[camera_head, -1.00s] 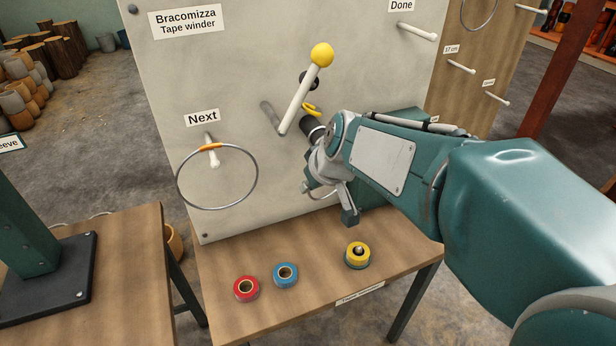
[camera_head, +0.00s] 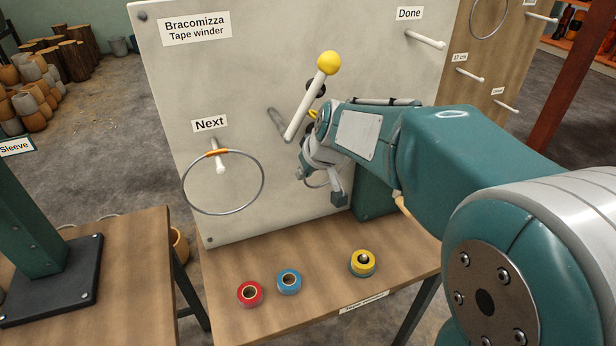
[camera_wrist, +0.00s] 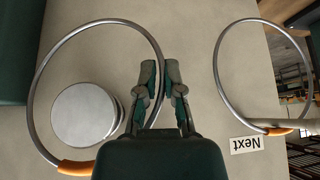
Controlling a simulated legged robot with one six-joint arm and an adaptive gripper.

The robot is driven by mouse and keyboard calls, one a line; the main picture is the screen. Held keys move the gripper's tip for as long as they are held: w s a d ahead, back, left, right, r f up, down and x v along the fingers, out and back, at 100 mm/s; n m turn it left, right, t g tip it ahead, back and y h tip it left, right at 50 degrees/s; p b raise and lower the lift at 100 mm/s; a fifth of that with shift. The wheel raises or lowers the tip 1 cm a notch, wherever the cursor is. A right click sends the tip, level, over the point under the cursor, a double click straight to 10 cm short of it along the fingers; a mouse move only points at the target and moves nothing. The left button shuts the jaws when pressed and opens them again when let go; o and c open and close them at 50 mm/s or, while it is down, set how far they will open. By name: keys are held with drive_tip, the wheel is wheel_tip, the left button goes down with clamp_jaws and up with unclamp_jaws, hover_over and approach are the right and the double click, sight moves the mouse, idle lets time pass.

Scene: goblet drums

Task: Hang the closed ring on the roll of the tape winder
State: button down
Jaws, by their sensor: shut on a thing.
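My gripper (camera_wrist: 160,76) is shut on the right side of a thin steel ring (camera_wrist: 47,62) with an orange band at its lower left in the wrist view. A pale round roll (camera_wrist: 82,112) shows inside the ring's outline there, left of my fingers. I cannot tell whether the ring is around the roll or in front of it. In the head view my arm hides most of the gripper, the roll and the held ring. The tape winder panel (camera_head: 240,90) stands upright, with a white lever ending in a yellow knob (camera_head: 329,63).
A second ring with an orange band (camera_head: 264,181) hangs on the "Next" peg (camera_head: 220,165); the "Done" peg (camera_head: 425,40) is bare. Red (camera_head: 250,294), blue (camera_head: 289,282) and yellow (camera_head: 363,262) tape rolls sit on the wooden table (camera_head: 320,300).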

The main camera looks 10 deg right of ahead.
drive_tip(key=shift+w+a+f, duration=0.15)
drive_tip(key=shift+w+f, duration=0.2)
drive_tip(key=shift+w, duration=0.15)
drive_tip(key=shift+w+a+f, duration=0.1)
drive_tip(key=shift+w+f, duration=0.2)
drive_tip(key=shift+w, duration=0.2)
drive_tip(key=shift+r, duration=0.1)
drive_tip(key=shift+s+a+r, duration=0.1)
drive_tip(key=shift+r, duration=0.55)
drive_tip(key=s+d, duration=0.2)
drive_tip(key=s, duration=0.7)
drive_tip(key=shift+s, duration=0.4)
drive_tip(key=shift+s, duration=0.1)
drive_tip(key=w+a+f, duration=0.1)
drive_tip(key=w, duration=0.9)
drive_tip(key=shift+a+f, duration=0.25)
drive_tip(key=shift+a, duration=0.15)
idle(1.3)
